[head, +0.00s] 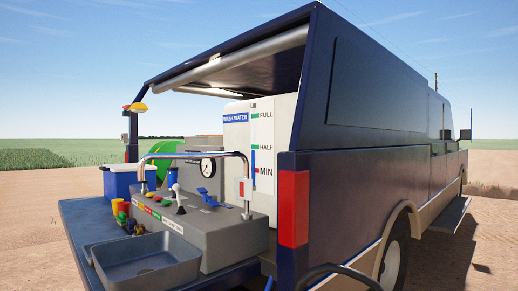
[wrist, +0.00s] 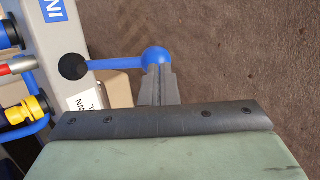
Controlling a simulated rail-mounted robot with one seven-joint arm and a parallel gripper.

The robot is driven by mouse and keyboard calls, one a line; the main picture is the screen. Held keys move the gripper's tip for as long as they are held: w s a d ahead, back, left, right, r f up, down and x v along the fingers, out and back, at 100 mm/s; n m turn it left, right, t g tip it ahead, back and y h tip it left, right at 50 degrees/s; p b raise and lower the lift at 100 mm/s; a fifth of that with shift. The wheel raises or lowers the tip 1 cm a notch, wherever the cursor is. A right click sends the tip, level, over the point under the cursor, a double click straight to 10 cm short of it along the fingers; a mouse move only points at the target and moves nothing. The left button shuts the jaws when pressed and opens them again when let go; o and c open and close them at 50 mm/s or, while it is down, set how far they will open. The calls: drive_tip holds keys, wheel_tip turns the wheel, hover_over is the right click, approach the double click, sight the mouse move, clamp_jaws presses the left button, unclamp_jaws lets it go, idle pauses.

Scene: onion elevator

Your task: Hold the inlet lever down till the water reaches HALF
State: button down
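In the wrist view my gripper (wrist: 160,74) has its two grey fingers together. The fingertips overlap the round end of a blue lever (wrist: 155,56), with nothing visible between them; I cannot tell how hard they press. In the head view the wash-water gauge (head: 262,130) on the white tank is marked FULL, HALF and MIN. Its blue column (head: 253,165) stands above MIN, with its top close to the HALF mark. My gripper does not show in the head view.
A grey control console (head: 225,232) with coloured levers and a chrome rail stands at the vehicle's rear. A grey basin (head: 150,262) and a blue-and-white cooler (head: 122,180) are beside it. In the wrist view a yellow fitting (wrist: 28,108) lies at left; brown ground is at right.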

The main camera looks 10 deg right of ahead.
drive_tip(key=shift+s+d+f, duration=0.1)
drive_tip(key=shift+d+f, duration=0.2)
drive_tip(key=shift+d, duration=0.1)
drive_tip(key=a+p+v, duration=0.1)
drive_tip(key=p+v, duration=0.2)
drive_tip(key=v, duration=1.2)
drive_tip(key=shift+f, duration=0.4)
drive_tip(key=s+d+r+m+g+y+p, duration=0.1)
drive_tip(key=s+d+r+y+p, duration=0.1)
drive_tip(key=s+d+r+p, duration=0.45)
drive_tip(key=s+d+r+m+g+y+p, duration=0.2)
drive_tip(key=s+d+r+p, duration=0.1)
drive_tip(key=d+r, duration=0.6)
drive_tip(key=s+d+r+m+y+p, duration=0.1)
drive_tip(key=s+d+r+p, duration=0.1)
drive_tip(key=s, duration=0.5)
drive_tip(key=s+d+r+y+p, duration=0.1)
drive_tip(key=s+d+r+p, duration=0.2)
drive_tip(key=s+r, duration=0.2)
drive_tip(key=s+d+r+m+t+y+p, duration=0.1)
drive_tip(key=s+d+r+p, duration=0.1)
drive_tip(key=s, duration=0.7)
drive_tip(key=shift+s+d+r+m+y+p, duration=0.3)
drive_tip(key=shift+d+r+p, duration=0.1)
drive_tip(key=shift+r+p, duration=0.4)
